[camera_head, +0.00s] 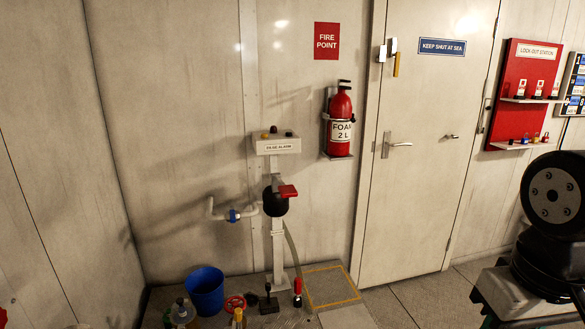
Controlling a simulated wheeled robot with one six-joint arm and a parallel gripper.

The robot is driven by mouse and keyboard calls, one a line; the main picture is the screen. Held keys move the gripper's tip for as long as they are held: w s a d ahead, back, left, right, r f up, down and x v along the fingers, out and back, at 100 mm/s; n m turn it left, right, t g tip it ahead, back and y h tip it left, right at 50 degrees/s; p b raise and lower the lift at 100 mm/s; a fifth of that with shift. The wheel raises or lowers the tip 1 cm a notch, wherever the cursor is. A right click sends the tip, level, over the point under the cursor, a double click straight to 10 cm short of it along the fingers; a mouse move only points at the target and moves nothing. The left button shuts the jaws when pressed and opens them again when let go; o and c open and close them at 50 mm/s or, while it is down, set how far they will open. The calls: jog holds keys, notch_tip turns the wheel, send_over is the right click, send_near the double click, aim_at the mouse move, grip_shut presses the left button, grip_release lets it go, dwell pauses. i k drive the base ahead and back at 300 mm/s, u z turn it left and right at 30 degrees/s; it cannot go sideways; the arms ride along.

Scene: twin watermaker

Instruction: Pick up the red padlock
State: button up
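A red lock-out board (515,75) hangs on the wall right of the door. Its lower shelf (518,145) bears several small coloured padlocks. The one at the right end looks red, and is the red padlock (545,137) as far as I can tell at this size. A yellow one (536,138) and a blue one (526,138) stand to its left. My gripper is not in view. Only a dark part of my arm shows at the right edge, nearer than the board and below its shelf.
A white door (425,180) with a lever handle stands left of the board. A foam extinguisher (340,120) hangs on the wall. A bilge alarm post (277,215), a blue bucket (206,292) and small floor items stand at lower left.

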aim_at(545, 140)
jog(key=z, duration=1.3)
jog(key=i, duration=4.25)
jog(key=u, duration=0.35)
jog(key=i, duration=0.8)
jog(key=u, duration=0.15)
